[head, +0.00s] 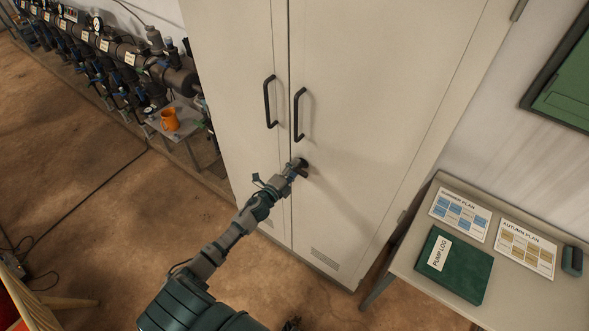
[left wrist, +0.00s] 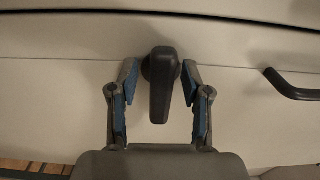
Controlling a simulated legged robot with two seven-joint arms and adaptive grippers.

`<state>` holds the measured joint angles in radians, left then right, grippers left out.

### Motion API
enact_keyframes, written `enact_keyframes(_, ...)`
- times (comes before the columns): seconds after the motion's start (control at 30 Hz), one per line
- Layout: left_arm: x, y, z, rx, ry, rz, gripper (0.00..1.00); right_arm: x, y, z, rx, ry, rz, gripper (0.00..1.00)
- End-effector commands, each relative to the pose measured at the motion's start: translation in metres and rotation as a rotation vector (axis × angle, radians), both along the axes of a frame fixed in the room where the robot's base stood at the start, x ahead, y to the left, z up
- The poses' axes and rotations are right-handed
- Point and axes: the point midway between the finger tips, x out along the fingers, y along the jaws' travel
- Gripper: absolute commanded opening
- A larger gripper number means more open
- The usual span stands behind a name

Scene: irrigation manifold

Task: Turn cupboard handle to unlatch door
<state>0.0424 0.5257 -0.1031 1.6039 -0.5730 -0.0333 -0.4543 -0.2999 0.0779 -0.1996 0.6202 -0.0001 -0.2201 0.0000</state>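A tall cream cupboard (head: 365,110) with two doors stands in front of me, and both doors look shut. Two dark bar pulls flank the seam. Below the right pull is a small dark turn handle (head: 303,166), partly hidden by my left gripper (head: 297,168). In the left wrist view the handle (left wrist: 160,88) points down toward the gripper. The fingers of my left gripper (left wrist: 160,95) stand open on either side of it, with gaps on both sides. My right gripper is not clearly seen; a small dark part shows at the bottom edge.
A side table (head: 405,262) at the right holds a green pump log (head: 454,265), two plan sheets and a dark device. At the left, a pipe manifold (head: 110,50) runs along the wall, with an orange jug (head: 169,120) on a small stand. The floor before the cupboard is clear.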

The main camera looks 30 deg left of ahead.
Motion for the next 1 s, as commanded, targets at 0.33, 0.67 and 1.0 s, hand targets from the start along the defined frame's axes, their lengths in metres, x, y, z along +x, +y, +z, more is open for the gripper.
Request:
enact_keyframes(0.33,-0.011,0.0,-0.002,0.001,0.002,-0.002,0.48,0.0,-0.003,0.0,-0.002,0.0,0.002,0.4)
enact_keyframes(0.67,-0.081,0.006,-0.003,-0.002,0.004,-0.002,0.48,0.0,-0.002,0.0,-0.002,0.0,0.001,0.4)
enact_keyframes(1.0,-0.118,0.01,-0.003,-0.001,0.003,-0.002,0.48,0.0,-0.002,0.0,-0.002,0.001,0.001,0.4)
